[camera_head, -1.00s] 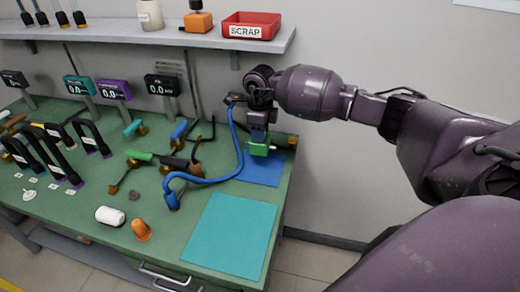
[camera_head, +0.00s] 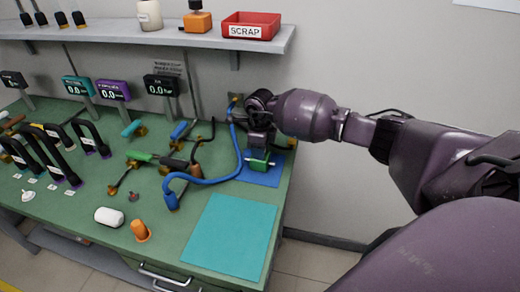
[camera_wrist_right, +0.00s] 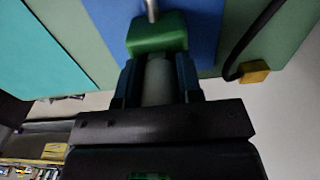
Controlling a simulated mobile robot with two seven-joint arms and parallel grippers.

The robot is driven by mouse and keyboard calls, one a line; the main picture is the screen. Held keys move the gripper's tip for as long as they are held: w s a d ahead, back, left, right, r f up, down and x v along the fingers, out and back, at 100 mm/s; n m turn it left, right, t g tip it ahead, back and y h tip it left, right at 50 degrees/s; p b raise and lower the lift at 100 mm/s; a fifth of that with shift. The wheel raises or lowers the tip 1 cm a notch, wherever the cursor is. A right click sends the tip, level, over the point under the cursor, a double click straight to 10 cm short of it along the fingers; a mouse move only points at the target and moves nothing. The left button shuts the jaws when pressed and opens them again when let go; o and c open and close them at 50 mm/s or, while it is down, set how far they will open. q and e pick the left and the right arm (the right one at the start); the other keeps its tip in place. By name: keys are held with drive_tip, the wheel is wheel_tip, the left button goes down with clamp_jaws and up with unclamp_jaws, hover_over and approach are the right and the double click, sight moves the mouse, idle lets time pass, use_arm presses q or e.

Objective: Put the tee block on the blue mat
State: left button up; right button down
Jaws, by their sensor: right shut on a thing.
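The green tee block (camera_head: 258,164) is in my right gripper (camera_head: 260,152), at the far right end of the bench. It is over the blue mat (camera_head: 262,178); whether it touches the mat I cannot tell. In the right wrist view the green block (camera_wrist_right: 157,33) sits at the fingertips, with a grey round part between the two fingers and a metal rod pointing away. The blue mat (camera_wrist_right: 203,30) lies behind it there. My right gripper is shut on the block and hides part of it. My left gripper is not in view.
A teal mat (camera_head: 230,236) lies clear in front. A blue hose (camera_head: 238,150) curves left of the gripper. A dark pipe with a brass end (camera_head: 292,142) lies beside the blue mat. The shelf (camera_head: 180,38) with a red scrap tray (camera_head: 250,26) is above.

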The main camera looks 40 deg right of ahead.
drive_tip(key=shift+f, duration=0.1)
drive_tip(key=c, duration=1.2)
unclamp_jaws()
drive_tip(key=shift+f, duration=0.1)
drive_tip(key=o, duration=0.4)
drive_tip(key=shift+r, duration=0.3)
wheel_tip(320, 180, up, 7)
drive_tip(key=shift+r, duration=0.15)
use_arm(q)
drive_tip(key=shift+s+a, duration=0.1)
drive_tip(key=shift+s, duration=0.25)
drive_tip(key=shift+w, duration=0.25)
